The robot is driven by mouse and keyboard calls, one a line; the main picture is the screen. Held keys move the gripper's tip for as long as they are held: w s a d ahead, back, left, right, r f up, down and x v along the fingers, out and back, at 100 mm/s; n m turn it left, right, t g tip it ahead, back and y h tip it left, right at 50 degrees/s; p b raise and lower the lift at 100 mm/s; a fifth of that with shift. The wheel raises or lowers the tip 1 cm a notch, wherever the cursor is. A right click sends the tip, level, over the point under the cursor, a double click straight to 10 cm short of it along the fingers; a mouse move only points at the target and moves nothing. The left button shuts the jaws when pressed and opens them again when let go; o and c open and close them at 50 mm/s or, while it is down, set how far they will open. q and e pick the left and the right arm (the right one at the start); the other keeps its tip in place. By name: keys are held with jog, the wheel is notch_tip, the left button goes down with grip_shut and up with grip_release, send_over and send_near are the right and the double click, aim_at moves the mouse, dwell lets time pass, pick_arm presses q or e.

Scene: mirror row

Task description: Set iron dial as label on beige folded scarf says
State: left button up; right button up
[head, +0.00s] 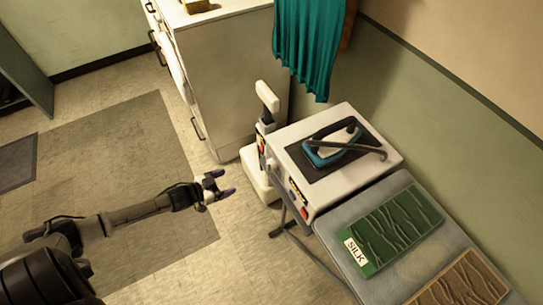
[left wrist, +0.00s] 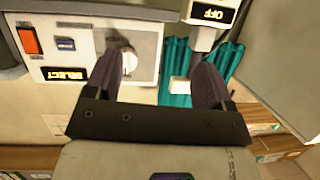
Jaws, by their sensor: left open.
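The iron dial (left wrist: 128,60) is a white knob on the white front panel, beside a lit display reading "SELECT" (left wrist: 65,74). My left gripper (head: 222,183) is open and empty, in front of the white iron station (head: 300,200). In the left wrist view, the dial shows beside the left finger of this gripper (left wrist: 160,72), apparently beyond it. The beige folded scarf (head: 462,284) lies at the lower right, partly cut off; no label shows on it. A green folded scarf (head: 395,228) carries a label reading "SILK" (head: 356,252). My right gripper is out of view.
A blue iron (head: 325,153) rests on a dark pad on top of the station. A white upright device (head: 262,140) stands left of it; an "OFF" display (left wrist: 207,14) shows in the wrist view. A teal cloth (head: 312,45) hangs behind.

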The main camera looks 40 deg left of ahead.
aim_at(267, 167)
pick_arm(q)
jog(key=d+r+t+h, duration=0.2)
jog(key=d+r+h, duration=0.1)
jog(key=r+h, duration=0.15)
jog(key=shift+n+t+y, duration=0.3)
jog(key=shift+n+y, duration=0.15)
jog(key=shift+n, duration=0.05)
jog(key=x, duration=1.3)
jog(key=shift+w+d+r, duration=0.15)
jog(key=shift+d+r, duration=0.15)
jog(key=shift+d, duration=0.15)
jog(key=c, duration=0.9)
